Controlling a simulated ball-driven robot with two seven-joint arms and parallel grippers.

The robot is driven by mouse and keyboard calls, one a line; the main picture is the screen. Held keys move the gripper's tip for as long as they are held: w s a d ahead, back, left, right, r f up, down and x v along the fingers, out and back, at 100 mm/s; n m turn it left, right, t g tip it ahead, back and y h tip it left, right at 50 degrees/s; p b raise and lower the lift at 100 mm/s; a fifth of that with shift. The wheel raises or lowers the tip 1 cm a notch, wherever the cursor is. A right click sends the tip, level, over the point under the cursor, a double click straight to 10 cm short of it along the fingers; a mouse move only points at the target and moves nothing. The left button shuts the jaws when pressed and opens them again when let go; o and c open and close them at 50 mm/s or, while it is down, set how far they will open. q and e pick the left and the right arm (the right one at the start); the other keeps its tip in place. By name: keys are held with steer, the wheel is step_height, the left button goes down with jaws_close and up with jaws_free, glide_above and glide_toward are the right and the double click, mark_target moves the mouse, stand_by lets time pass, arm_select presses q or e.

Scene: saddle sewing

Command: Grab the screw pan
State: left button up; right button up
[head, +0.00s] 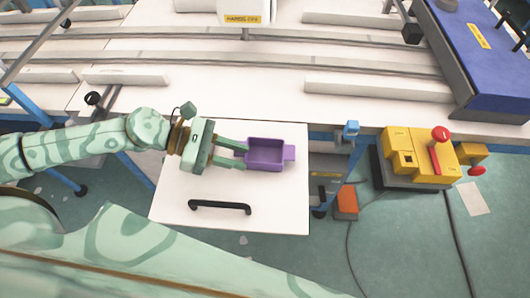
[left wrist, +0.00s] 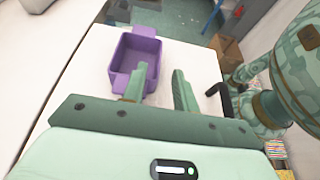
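The purple screw pan (head: 267,153) is an open rectangular tray with a tab at each end. It rests on a white panel and looks empty. My left gripper (head: 246,155) is at the pan's left end, its two fingers apart and pointing at it. In the left wrist view the pan (left wrist: 137,62) lies ahead of my left gripper (left wrist: 158,83). The left fingertip there overlaps the pan's near tab, and the right finger is to the right of the pan. I cannot tell whether a finger touches the tab. My right gripper is not in view.
The white panel (head: 180,205) has a black handle (head: 220,207) near its front edge. A white worktable with rails (head: 220,60) stands behind it. To the right are an orange box (head: 346,202) and a yellow control box with red buttons (head: 420,155).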

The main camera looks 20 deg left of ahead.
mark_target(262, 163)
arm_select(q)
steer(key=x, duration=0.5)
steer(key=shift+d, duration=0.1)
jaws_close()
